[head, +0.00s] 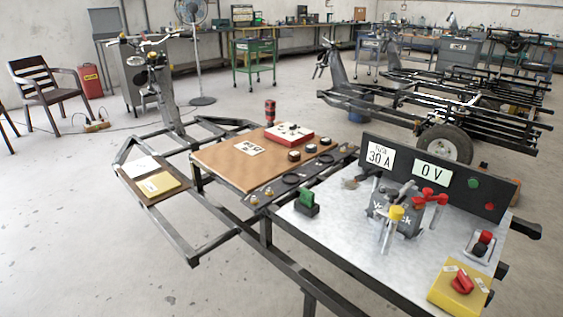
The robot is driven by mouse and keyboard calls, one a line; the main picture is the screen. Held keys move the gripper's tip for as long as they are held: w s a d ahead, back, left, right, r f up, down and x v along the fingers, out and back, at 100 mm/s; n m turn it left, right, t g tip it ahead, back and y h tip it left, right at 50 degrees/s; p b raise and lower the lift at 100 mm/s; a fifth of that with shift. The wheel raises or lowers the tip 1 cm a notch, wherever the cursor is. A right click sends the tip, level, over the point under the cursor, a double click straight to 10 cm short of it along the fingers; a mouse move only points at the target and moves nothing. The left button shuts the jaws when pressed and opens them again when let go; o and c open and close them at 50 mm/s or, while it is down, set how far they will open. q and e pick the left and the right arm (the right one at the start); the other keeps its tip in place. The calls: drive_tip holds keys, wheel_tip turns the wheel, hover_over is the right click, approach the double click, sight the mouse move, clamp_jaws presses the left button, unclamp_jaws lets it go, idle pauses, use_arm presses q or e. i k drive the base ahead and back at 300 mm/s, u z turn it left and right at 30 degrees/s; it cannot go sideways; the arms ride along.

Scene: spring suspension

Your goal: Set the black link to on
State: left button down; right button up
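No gripper or arm of mine shows in the head view. I cannot tell for sure which part is the black link. A small black piece with a red top (483,241) stands on a light plate at the right of the metal-topped bench (335,232). A green block on a black base (307,203) stands at the bench's left. In the middle is a dark grey unit (392,215) with a red handle (429,197) and a yellow-capped grey part (397,213) in front. Its details are too small to read.
A black upright panel (455,185) behind carries signs reading 30 A (380,157) and 0 V (431,171). A yellow box with a red knob (461,284) sits at the front right corner. A brown board (225,160) with knobs and a red box (289,134) adjoins at left.

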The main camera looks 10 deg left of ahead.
sight(378, 172)
drive_tip(key=u, duration=0.65)
drive_tip(key=i, duration=1.1)
drive_tip(key=z, duration=1.35)
